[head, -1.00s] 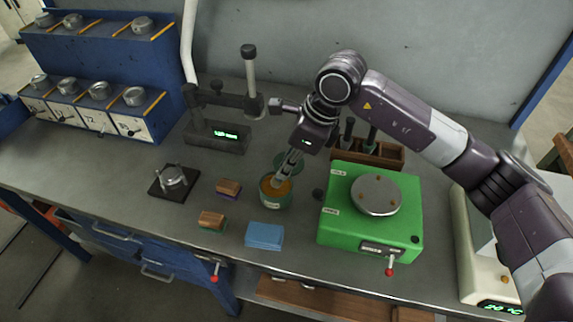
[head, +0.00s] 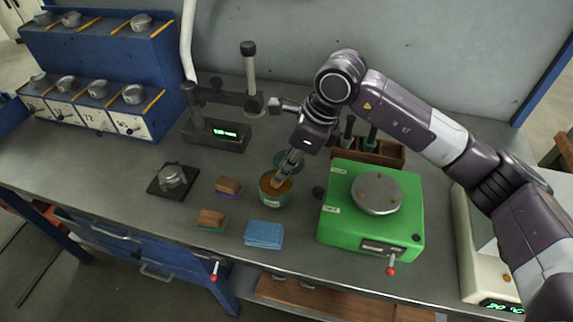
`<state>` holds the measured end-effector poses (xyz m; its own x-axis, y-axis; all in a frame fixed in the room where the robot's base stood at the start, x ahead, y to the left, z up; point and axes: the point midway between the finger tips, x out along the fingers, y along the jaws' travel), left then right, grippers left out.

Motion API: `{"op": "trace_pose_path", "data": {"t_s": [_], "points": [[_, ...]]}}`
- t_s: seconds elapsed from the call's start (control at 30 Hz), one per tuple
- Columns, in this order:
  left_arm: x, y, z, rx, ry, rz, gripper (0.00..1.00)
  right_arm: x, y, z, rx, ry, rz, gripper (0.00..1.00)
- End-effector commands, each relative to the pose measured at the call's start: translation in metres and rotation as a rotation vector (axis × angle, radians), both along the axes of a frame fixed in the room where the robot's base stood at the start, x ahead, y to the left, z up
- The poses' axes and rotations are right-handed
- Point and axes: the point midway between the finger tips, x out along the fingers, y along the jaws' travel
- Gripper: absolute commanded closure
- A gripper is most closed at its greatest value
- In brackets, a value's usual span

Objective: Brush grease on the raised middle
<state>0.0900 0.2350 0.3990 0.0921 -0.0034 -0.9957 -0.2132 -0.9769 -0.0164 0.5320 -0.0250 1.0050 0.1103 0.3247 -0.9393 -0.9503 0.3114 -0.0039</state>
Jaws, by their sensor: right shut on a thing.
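My right gripper (head: 286,172) is over an open round tin (head: 272,198) of orange-brown grease. Its fingers point down into the tin's mouth. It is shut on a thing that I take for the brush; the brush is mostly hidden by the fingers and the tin. A green machine (head: 335,230) stands to the right of the tin. A round metal plate (head: 376,195) with small orange-brown spots sits raised on its top. My left gripper is not in view.
A wooden rack (head: 390,156) with dark-handled tools stands behind the machine. Blue cloths (head: 264,234), two wooden-backed brushes (head: 228,187) and a small fixture (head: 172,178) lie left of it. A gauge stand (head: 216,133) is behind. The bench's left front is clear.

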Motion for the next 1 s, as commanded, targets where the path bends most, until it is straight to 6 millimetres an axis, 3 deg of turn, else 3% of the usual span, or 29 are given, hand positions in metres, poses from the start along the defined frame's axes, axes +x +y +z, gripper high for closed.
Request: {"op": "trace_pose_path", "data": {"t_s": [1.0], "points": [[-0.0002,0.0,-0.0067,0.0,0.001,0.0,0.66,-0.0006,-0.0004,-0.0025,-0.002,0.003,0.001,1.0]]}}
